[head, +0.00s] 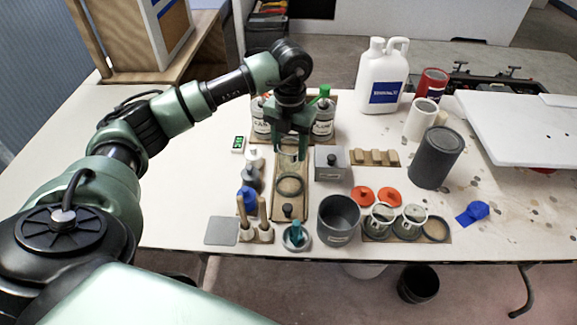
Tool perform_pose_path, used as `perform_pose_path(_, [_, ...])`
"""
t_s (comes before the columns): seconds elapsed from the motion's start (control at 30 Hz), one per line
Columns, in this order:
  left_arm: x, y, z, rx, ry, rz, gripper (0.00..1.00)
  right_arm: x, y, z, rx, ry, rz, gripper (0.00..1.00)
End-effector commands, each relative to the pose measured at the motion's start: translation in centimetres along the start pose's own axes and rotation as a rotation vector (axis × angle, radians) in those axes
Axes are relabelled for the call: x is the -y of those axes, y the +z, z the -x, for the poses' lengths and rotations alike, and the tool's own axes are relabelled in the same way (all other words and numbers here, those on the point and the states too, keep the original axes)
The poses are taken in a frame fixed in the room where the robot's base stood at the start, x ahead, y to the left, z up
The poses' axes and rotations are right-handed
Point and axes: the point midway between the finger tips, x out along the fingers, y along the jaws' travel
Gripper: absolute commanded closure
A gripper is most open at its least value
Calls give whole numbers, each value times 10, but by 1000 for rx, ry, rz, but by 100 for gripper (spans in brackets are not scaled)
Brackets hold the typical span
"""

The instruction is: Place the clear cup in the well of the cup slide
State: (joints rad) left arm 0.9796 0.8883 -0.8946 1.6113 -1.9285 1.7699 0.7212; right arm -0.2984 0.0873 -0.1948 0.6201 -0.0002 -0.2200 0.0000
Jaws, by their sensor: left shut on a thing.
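The cup slide is a long wooden board (279,210) in the middle of the bench, with a round, dark-rimmed well (290,186) and a small black knob near its front end. My left gripper (288,153) reaches down over the back part of the slide, behind the well. It is shut on the clear cup (289,160), which shows only faintly between and below the fingers. I cannot tell whether the cup touches the board. My right gripper is not in view.
Two labelled jars (323,120) stand close behind the gripper. A grey box (329,163) stands right of the slide, and small bottles (247,198) line its left. Clear bench lies at far left.

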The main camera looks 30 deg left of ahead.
Motion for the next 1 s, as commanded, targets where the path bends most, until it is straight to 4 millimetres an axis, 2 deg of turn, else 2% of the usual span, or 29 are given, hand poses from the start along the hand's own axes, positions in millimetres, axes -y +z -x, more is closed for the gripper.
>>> perform_pose_path(0.03, [0,-1,-12,-5,0,0,87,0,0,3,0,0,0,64])
perform_pose_path(0.13, [0,-1,-29,-3,0,0,87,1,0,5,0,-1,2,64])
perform_pose_path(0.37, [1,0,-48,0,-1,-1,87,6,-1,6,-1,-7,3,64])
perform_pose_path(0.63, [0,0,-84,-2,0,0,87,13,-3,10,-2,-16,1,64])
perform_pose_path(1.0, [0,0,-90,1,0,-1,87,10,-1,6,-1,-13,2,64])
